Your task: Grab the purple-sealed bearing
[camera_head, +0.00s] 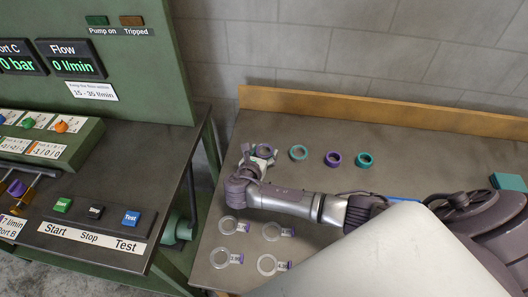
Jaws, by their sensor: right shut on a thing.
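A small ring-shaped bearing with a purple seal (263,149) is at the left end of a row on the dark bench. My right gripper (260,157) reaches it from the front, with its arm coming in from the right. The fingers are closed around this bearing and partly hide it. I cannot tell whether it touches the bench. A second purple ring (333,159) lies free to the right, between two teal rings (299,153) (364,160). My left gripper is not in view.
Several clear ring-shaped tags (228,225) lie on the front left of the bench (400,145). A wooden ledge (380,109) runs along the back wall. A green test stand with buttons (95,210) is at left. A teal block (508,181) sits far right.

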